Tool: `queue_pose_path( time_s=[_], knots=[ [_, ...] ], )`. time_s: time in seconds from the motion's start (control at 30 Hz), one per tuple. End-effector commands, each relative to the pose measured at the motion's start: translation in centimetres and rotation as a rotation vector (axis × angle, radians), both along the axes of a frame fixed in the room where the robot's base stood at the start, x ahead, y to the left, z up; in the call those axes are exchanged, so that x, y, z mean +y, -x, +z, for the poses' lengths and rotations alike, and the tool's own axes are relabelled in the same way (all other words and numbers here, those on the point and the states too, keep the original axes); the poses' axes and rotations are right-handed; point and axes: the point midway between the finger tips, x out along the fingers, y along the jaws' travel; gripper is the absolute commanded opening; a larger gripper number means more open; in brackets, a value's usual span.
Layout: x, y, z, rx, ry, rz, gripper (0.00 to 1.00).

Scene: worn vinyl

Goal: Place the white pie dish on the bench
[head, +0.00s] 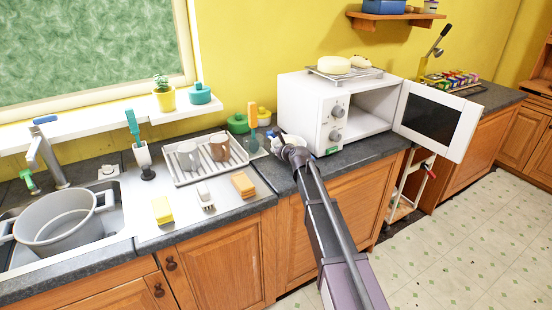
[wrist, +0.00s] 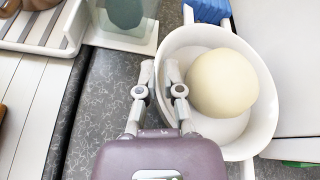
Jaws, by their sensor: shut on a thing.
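The white pie dish (wrist: 269,118) is round, with a pale dough-like ball (wrist: 222,82) in it. My gripper (wrist: 160,76) is shut on the dish's left rim in the wrist view. In the head view my gripper (head: 293,153) is over the dark speckled bench (head: 278,174), just left of the microwave. There the dish (head: 294,140) shows only partly, behind my gripper. The bench also shows in the wrist view (wrist: 110,95). I cannot tell whether the dish touches it.
The white microwave (head: 318,110) stands close on the right, its door (head: 432,118) open. A dish rack (head: 211,163) with mugs is on the left. An orange-handled utensil (head: 252,125) and green and yellow pots stand behind. A blue object (wrist: 207,9) is beside the dish.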

Motion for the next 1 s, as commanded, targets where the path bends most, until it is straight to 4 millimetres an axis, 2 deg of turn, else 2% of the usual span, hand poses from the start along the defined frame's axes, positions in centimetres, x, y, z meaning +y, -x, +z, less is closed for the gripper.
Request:
queue_pose_path(
  time_s=[0.37, 0.8, 1.0],
  knots=[
    [0.0, 0.0, -0.1, -0.001, 0.001, -0.001, 0.00],
    [0.0, 0.0, -3.1, -0.001, 0.001, -0.001, 0.00],
    [0.0, 0.0, -3.6, -0.001, 0.001, -0.001, 0.00]
  ],
)
